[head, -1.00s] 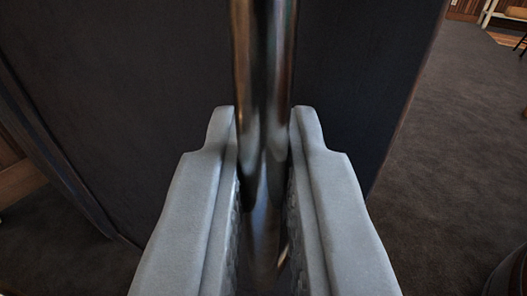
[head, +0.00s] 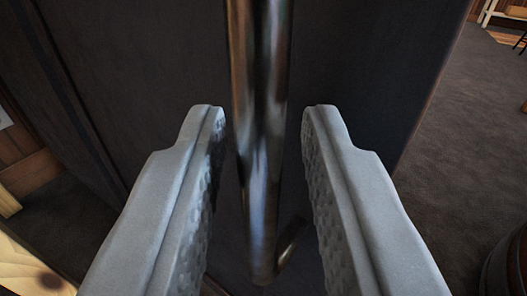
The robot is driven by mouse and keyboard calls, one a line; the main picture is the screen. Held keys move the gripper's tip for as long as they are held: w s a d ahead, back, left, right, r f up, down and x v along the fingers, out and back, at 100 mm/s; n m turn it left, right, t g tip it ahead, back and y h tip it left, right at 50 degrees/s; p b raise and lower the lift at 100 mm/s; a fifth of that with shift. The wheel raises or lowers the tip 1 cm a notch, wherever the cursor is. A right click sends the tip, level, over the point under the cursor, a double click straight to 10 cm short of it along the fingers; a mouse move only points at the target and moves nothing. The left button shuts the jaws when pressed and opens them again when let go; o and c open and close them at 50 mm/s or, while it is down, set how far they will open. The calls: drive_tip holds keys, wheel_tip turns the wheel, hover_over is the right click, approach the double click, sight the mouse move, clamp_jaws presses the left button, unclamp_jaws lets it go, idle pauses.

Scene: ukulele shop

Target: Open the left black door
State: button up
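The black door (head: 390,60) fills the middle of the head view, with its free edge slanting down on the right. Its handle is a vertical metal bar (head: 260,110) that bends back toward the door at its lower end. My gripper (head: 262,112) is open around the bar, one grey finger on each side, with a visible gap between each finger and the bar. Whether this is the left door of a pair cannot be told from this view.
Dark carpet (head: 465,125) lies open to the right of the door. A dark barrel-like object (head: 508,262) stands at the lower right. A white-legged stand (head: 492,15) is far off at the upper right. Wooden panelling (head: 30,172) shows at the left.

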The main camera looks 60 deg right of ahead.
drive_tip(key=v, duration=1.7)
drive_tip(key=shift+a, duration=0.2)
